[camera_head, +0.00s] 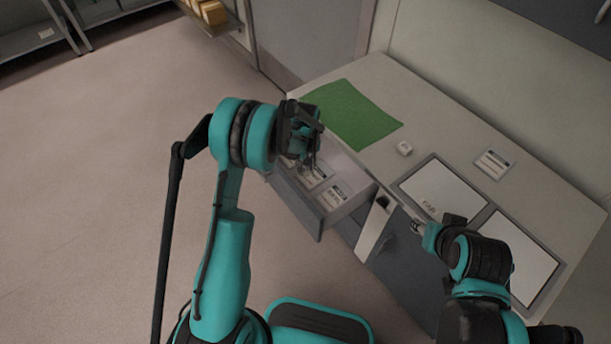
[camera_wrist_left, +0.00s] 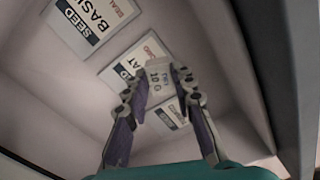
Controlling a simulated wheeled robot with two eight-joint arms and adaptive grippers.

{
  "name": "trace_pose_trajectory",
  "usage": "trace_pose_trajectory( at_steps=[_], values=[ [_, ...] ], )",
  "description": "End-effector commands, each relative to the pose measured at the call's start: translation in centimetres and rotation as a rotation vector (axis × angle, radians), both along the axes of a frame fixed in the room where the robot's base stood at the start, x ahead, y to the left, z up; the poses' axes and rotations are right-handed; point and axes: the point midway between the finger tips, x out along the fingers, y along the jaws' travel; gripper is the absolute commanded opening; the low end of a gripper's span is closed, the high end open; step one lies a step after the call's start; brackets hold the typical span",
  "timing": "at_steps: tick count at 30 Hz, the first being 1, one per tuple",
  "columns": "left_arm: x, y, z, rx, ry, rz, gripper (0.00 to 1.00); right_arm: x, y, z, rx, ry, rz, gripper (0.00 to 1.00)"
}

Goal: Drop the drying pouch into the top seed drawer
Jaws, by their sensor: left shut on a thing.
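The top seed drawer (camera_head: 296,204) is pulled open from the grey cabinet, and its pale inner wall (camera_wrist_left: 228,65) fills much of the left wrist view. Several labelled seed packets (camera_wrist_left: 92,20) lie flat on its floor. My left gripper (camera_head: 308,160) is over the drawer, pointing down into it. In the left wrist view its fingers are shut on a small white drying pouch (camera_wrist_left: 159,80) with "10 G" printed on it. The pouch appears above the packets; the gap beneath is unclear. My right gripper (camera_head: 419,229) is beside the cabinet front, its fingers too small to judge.
The countertop (camera_head: 385,85) holds a green mat (camera_head: 350,113), a small white block (camera_head: 404,148), two pale panels (camera_head: 447,186) and a small labelled card (camera_head: 493,163). A shelf with boxes (camera_head: 211,11) stands at the back. The floor at left is clear.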

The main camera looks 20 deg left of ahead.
Motion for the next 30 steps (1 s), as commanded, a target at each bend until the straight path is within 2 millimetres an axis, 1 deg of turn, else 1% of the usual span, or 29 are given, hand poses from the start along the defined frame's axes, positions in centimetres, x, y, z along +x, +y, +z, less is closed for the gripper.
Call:
trace_pose_trajectory(
  at_steps=[1,5,12,20,30],
  values=[
    [0.2,0.3,-0.3,0.0,0.0,0.0,0.12,0.0,0.0,-0.2,0.0,0.0,0.0,0.4],
    [0.3,0.6,-0.9,0.0,0.0,-0.001,0.12,0.0,0.0,-0.5,0.0,0.0,0.0,0.4],
    [0.3,0.5,-4.4,0.0,0.0,-0.001,0.12,0.0,0.0,-2.2,0.0,0.0,0.0,0.4],
    [0.3,0.5,-4.3,0.0,0.0,-0.001,0.12,0.0,0.0,-2.1,0.0,0.0,0.0,0.4],
    [0.3,0.5,-5.4,0.0,0.0,-0.001,0.12,0.0,0.0,-3.1,0.0,0.0,0.0,0.4]
  ],
)
